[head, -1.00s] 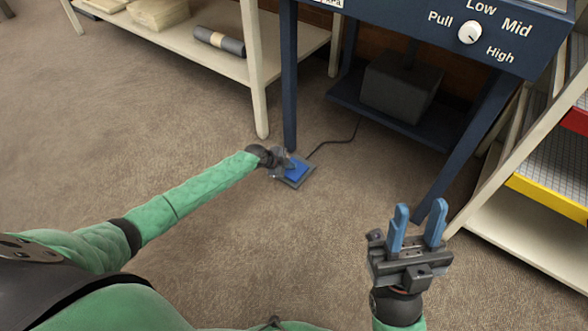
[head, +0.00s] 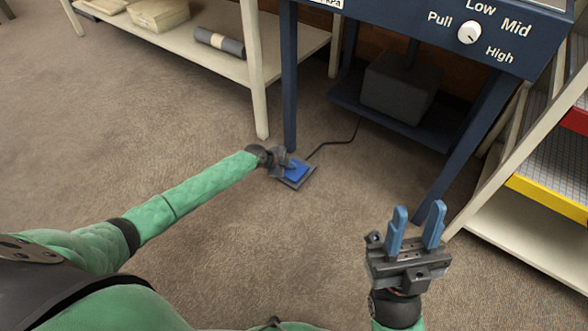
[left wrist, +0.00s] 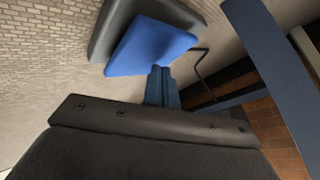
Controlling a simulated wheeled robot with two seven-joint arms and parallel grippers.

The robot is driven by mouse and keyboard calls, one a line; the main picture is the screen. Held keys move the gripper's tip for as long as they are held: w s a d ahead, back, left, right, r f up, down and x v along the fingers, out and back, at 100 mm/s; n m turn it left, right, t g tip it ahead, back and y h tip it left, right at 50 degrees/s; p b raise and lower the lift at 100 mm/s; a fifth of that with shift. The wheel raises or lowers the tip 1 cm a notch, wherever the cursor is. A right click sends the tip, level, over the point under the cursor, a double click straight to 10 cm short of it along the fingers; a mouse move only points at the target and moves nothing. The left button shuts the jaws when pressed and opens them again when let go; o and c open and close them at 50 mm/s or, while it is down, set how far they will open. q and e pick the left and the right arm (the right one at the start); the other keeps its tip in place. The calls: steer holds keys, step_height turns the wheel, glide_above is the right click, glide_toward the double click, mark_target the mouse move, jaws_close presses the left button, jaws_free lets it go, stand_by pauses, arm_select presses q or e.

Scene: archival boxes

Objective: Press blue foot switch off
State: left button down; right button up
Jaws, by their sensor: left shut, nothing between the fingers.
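The blue foot switch (head: 296,170) is a blue pedal on a dark grey base on the carpet, by the front leg of the blue machine stand. It also shows at the top of the left wrist view (left wrist: 150,46). My left gripper (head: 284,164) is at the pedal's near left side; its shut, empty blue fingers (left wrist: 161,84) point at the pedal's edge. Whether the fingertips touch the pedal I cannot tell. My right gripper (head: 416,232) is open and empty, raised over the floor at the lower right, fingers pointing up.
A black cable (head: 340,141) runs from the switch under the blue machine stand (head: 290,90). A grey box (head: 398,88) sits on the stand's lower shelf. A cream shelf (head: 255,80) stands at the left, a yellow-edged rack (head: 545,198) at the right. Carpet in front is clear.

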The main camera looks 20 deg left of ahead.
mark_target(291, 171)
arm_select(q)
steer(key=shift+r, duration=0.4)
steer(key=shift+r+p, duration=0.1)
steer(key=shift+p, duration=0.2)
step_height(291, 171, up, 6)
steer(key=p, duration=0.3)
steer(key=shift+p, duration=0.4)
